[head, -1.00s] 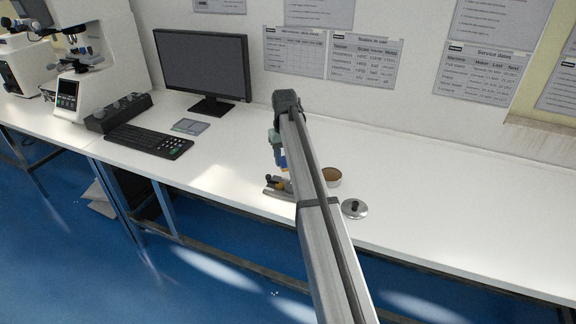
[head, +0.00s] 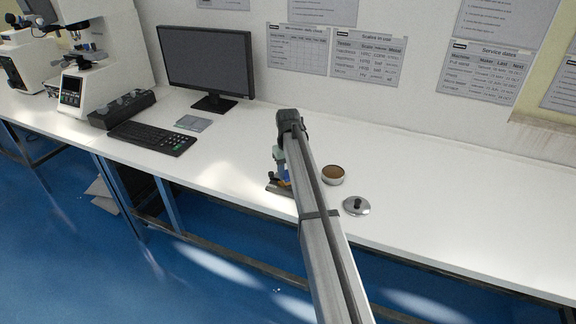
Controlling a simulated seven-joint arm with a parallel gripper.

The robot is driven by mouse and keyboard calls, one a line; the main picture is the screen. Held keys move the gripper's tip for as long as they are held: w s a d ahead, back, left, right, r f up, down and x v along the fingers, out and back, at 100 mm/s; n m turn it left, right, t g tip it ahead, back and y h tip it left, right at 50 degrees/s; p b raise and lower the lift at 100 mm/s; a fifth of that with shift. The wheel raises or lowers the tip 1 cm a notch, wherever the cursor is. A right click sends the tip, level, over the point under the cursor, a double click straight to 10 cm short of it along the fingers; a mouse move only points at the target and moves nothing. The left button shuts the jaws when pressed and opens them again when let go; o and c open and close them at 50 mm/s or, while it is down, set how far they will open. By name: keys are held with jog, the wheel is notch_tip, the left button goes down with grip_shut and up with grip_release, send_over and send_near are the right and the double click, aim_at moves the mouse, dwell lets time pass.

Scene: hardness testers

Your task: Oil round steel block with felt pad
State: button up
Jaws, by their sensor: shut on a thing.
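My gripper (head: 287,178) points down over a small grey holder (head: 279,190) on the bench, partly hidden by my own arm. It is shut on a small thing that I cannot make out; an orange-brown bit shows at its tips. A dark knob stands at the holder's left end. Just right of my arm is a round tin (head: 333,174) with a brown top surface, open. A round silver lid (head: 356,206) with a black knob lies in front and to the right of it. I cannot clearly tell the felt pad or the round steel block apart here.
A keyboard (head: 152,137), a monitor (head: 206,62) and a small grey flat item (head: 194,122) are on the left of the white bench. A white tester (head: 98,60) with a dark control box (head: 122,108) stands farther left. The bench's right side (head: 470,210) is clear.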

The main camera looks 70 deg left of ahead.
jog(key=shift+w+d+f, duration=0.2)
jog(key=shift+d+f, duration=0.05)
jog(key=shift+f, duration=0.2)
jog(key=shift+w+d, duration=1.3)
jog(key=shift+d, duration=0.05)
jog(key=shift+c, duration=0.4)
jog(key=shift+s+a, duration=1.55)
jog(key=shift+a, duration=0.1)
jog(key=w+d, duration=0.3)
jog(key=shift+w+d, duration=0.15)
jog(key=shift+d, duration=0.1)
jog(key=s+a, duration=0.3)
jog(key=shift+s+a, duration=0.15)
jog(key=shift+a, duration=0.1)
jog(key=shift+w+d, duration=1.5)
jog(key=shift+d, duration=0.1)
notch_tip(320, 180, up, 8)
jog(key=shift+w, duration=0.15)
